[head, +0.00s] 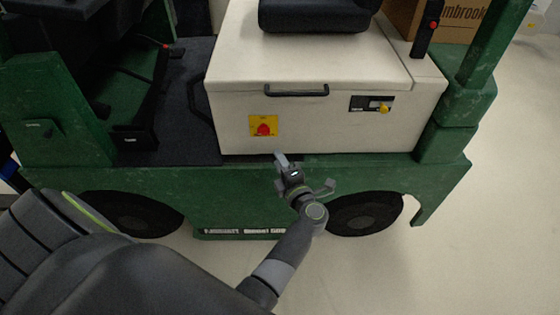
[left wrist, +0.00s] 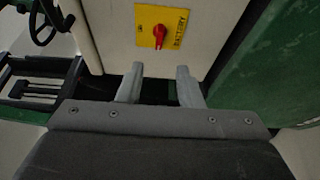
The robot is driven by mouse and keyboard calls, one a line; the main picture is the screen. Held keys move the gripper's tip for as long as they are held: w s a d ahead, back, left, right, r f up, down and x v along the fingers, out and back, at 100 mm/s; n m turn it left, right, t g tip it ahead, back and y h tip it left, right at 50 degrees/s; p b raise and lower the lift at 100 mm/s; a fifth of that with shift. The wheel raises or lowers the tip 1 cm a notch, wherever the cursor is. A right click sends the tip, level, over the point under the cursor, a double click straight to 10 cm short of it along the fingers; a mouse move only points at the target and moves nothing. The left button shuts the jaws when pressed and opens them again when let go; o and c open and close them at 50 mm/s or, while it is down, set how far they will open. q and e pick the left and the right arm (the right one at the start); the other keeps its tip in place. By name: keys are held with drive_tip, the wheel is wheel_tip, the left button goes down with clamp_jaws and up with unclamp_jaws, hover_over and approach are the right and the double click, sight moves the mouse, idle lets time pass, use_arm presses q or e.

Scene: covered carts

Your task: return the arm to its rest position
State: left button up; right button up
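My left arm (head: 287,255) reaches forward from the bottom of the head view. Its gripper (head: 303,172) is in front of the green lower side of a cart, below and right of a red knob on a yellow plate (head: 263,126). In the left wrist view the gripper's two fingers (left wrist: 160,72) stand apart with nothing between them. The yellow plate with its red knob (left wrist: 161,27) shows beyond the fingertips, apart from them. My right gripper is in neither view.
The green cart (head: 240,200) carries a cream box (head: 330,125) with a black handle (head: 297,91) and a dark seat (head: 315,14). Dark wheels (head: 365,215) show below. A cardboard box (head: 437,18) stands behind. Pale floor (head: 480,240) is clear at the right.

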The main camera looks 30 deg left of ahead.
use_arm(q)
drive_tip(key=s+d+f+m+h+p, duration=0.1)
drive_tip(key=s+f+m+h, duration=0.3)
drive_tip(key=f+m, duration=0.4)
drive_tip(key=s+d+f+m+t+h, duration=0.1)
drive_tip(key=s+f+m+h, duration=0.4)
drive_tip(key=f, duration=0.4)
drive_tip(key=s+d+f+m+h+p, duration=0.1)
drive_tip(key=s+f+m+h, duration=0.25)
drive_tip(key=f+m, duration=0.5)
drive_tip(key=s+a+f+m+g, duration=0.2)
drive_tip(key=s+f+g, duration=0.1)
drive_tip(key=s, duration=0.8)
drive_tip(key=s+a+f+m+g, duration=0.1)
drive_tip(key=s+f+g, duration=0.3)
drive_tip(key=s, duration=0.7)
drive_tip(key=s+a+f+m+g+p, duration=0.1)
drive_tip(key=s+a+f+m+g, duration=0.1)
drive_tip(key=s+f, duration=0.5)
drive_tip(key=s+m+g+h, duration=0.1)
drive_tip(key=s+m, duration=0.1)
drive_tip(key=s, duration=0.2)
drive_tip(key=shift+s+a+g, duration=0.25)
drive_tip(key=shift+a+g, duration=0.05)
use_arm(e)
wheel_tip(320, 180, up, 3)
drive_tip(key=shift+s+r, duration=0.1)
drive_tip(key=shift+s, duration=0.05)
use_arm(q)
drive_tip(key=shift+f, duration=0.1)
